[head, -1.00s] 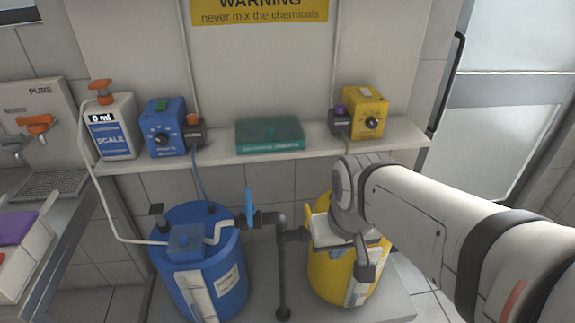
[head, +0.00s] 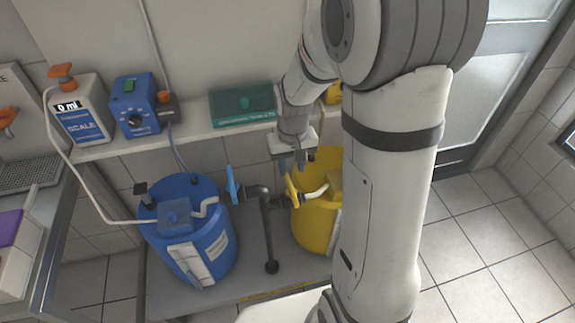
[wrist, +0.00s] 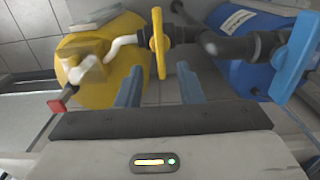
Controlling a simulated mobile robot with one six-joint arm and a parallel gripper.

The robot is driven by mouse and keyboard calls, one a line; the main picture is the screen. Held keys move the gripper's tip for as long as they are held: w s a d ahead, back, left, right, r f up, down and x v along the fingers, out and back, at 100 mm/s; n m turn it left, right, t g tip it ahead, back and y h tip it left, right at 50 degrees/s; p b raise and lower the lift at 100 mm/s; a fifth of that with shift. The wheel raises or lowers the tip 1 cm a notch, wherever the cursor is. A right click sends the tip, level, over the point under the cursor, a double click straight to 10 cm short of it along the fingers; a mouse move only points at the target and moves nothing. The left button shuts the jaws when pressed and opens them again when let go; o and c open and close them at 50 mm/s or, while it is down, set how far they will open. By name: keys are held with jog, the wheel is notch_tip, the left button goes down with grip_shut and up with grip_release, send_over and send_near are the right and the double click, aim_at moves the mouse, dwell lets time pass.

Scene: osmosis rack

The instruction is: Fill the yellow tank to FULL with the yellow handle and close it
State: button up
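The yellow tank (head: 313,228) stands right of the pipes, partly hidden behind my arm in the head view. It also shows at the upper left of the wrist view (wrist: 72,68). The yellow handle (head: 292,190) sits on the pipe beside the tank. In the wrist view the handle (wrist: 158,43) lies lengthwise ahead of the gap between my fingers. My gripper (head: 292,164) is just above the handle, pointing down. The tank's fill level cannot be read.
The blue tank (head: 195,235) with the blue handle (head: 232,185) stands to the left, close to my gripper. A black pipe (head: 269,235) joins the two sides. The shelf (head: 185,137) behind holds the scale container (head: 85,115), a blue pump (head: 135,105) and a green box (head: 243,105).

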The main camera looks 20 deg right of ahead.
aim_at(291, 187)
jog(key=shift+f, duration=3.95)
jog(key=shift+c, duration=0.4)
grip_shut()
